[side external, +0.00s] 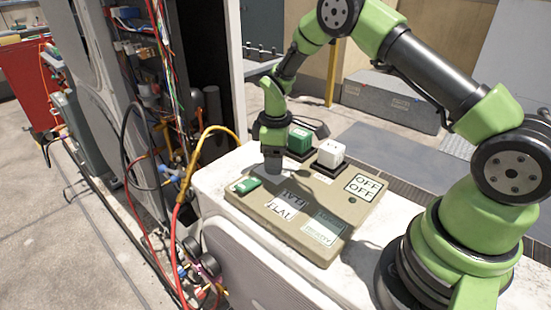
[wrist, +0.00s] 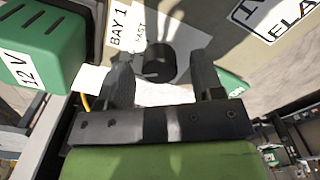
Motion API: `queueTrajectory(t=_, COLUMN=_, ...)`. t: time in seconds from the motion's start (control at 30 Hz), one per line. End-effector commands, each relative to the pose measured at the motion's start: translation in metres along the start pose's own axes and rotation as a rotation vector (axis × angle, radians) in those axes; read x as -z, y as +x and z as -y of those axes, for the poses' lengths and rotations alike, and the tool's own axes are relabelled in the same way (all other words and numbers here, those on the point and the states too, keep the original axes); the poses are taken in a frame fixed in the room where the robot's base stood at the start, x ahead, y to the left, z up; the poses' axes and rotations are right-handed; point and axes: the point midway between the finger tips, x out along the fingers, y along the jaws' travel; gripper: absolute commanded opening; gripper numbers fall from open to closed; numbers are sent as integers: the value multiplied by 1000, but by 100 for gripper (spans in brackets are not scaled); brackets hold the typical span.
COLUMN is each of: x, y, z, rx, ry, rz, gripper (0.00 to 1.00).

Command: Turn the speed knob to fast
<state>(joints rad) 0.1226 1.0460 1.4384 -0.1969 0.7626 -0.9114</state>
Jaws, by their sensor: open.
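The speed knob is a dark round knob (wrist: 160,62) on a white plate on the tan control box (side external: 313,247). In the wrist view a partly covered label (wrist: 139,30), seemingly reading "FAST", lies just beyond it. My gripper (side external: 272,167) points down over the back-left part of the box. In the wrist view its open fingers (wrist: 162,72) stand on either side of the knob, with gaps showing on both sides. I cannot make out the knob's pointer. In the side view my gripper hides the knob.
A green box (side external: 299,139) marked 12 V and a white block (side external: 331,152) stand along the box's back edge. A small green part (side external: 246,185) sits at its left corner. A yellow hose (side external: 217,129) and cables run left of the white ledge.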

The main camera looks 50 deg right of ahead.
Motion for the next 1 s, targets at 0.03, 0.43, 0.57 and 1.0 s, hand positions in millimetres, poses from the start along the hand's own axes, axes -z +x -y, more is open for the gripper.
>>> queueTrajectory(t=0.03, x=0, y=4, z=0, rx=0, ry=0, rz=0, gripper=61)
queueTrajectory(t=0.43, x=0, y=7, z=0, rx=-1, ry=0, rz=-1, gripper=45)
queueTrajectory(t=0.57, x=0, y=7, z=0, rx=-1, ry=0, rz=-1, gripper=15)
queueTrajectory(t=1.0, x=0, y=6, z=0, rx=-1, ry=73, rz=0, gripper=12)
